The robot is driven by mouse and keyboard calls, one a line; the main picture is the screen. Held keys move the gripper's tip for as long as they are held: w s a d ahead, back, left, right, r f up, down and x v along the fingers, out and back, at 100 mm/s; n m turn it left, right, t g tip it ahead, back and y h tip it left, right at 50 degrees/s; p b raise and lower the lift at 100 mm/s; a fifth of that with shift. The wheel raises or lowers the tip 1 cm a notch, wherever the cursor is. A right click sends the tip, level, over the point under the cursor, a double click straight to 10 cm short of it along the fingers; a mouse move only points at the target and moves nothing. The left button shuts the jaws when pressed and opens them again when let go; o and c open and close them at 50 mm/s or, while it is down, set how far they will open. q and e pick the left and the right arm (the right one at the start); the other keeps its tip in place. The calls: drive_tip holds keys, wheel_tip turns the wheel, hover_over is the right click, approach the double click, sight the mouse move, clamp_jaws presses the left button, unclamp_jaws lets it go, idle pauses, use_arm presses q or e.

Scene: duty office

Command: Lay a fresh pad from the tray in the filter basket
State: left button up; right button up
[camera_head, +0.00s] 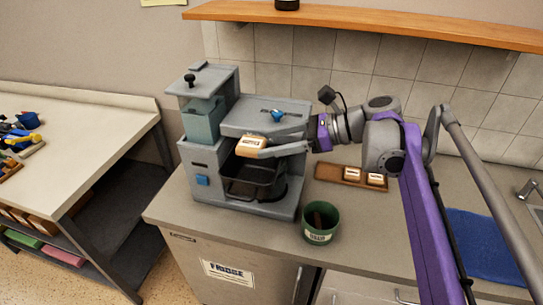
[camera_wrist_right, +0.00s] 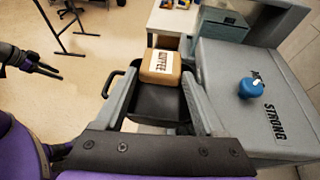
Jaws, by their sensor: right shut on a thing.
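A tan coffee pad with a white label (camera_head: 250,144) is held between the fingertips of my right gripper (camera_head: 262,150), in front of the coffee machine. The wrist view shows the pad (camera_wrist_right: 160,67) between both grey fingers. The dark filter basket (camera_head: 247,187) is in the machine's front opening, below the pad. In the wrist view the basket (camera_wrist_right: 158,103) is partly hidden by the pad and fingers. The wooden tray (camera_head: 325,172) on the counter holds two more labelled pads (camera_head: 375,179). My left gripper (camera_wrist_right: 50,71) appears only in the wrist view, empty, its fingers apart.
The grey coffee machine (camera_head: 206,158) has a blue knob on top, also in the wrist view (camera_wrist_right: 248,88). A green bin (camera_head: 320,228) with something brown inside stands right of the machine. A blue cloth (camera_head: 480,240) lies at the right. A wooden shelf (camera_head: 380,27) hangs above.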

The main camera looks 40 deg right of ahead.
drive_tip(key=shift+f, duration=1.85)
drive_tip(key=shift+w, duration=0.1)
drive_tip(key=shift+f+b, duration=0.35)
drive_tip(key=shift+f, duration=0.2)
drive_tip(key=o, duration=1.3)
drive_tip(key=shift+r, duration=0.15)
drive_tip(key=v, duration=1.2)
drive_tip(key=shift+r, duration=0.4)
